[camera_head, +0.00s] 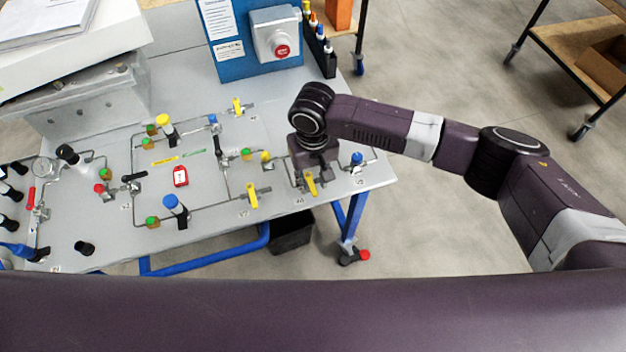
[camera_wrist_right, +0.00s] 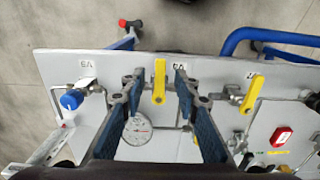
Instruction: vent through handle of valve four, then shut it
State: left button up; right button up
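A yellow lever handle (camera_head: 311,184) sits on a valve near the front right edge of the grey bench panel. It also shows in the right wrist view (camera_wrist_right: 159,80), pointing toward the panel's front edge, across the pipe line. My right gripper (camera_head: 314,168) is over this valve, pointing down. In the right wrist view the gripper (camera_wrist_right: 160,92) is open, with one finger on each side of the handle and gaps between. The valve body is partly hidden by the gripper. My left gripper is not in view.
A yellow-handled valve (camera_head: 252,196) stands to the left, a blue-capped valve (camera_head: 357,159) to the right. A round gauge (camera_wrist_right: 137,128) shows beside one finger. A blue board with a red button (camera_head: 282,51) stands behind. Free floor lies right of the bench.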

jog(key=shift+f, duration=0.55)
jog(key=shift+c, duration=0.3)
grip_shut()
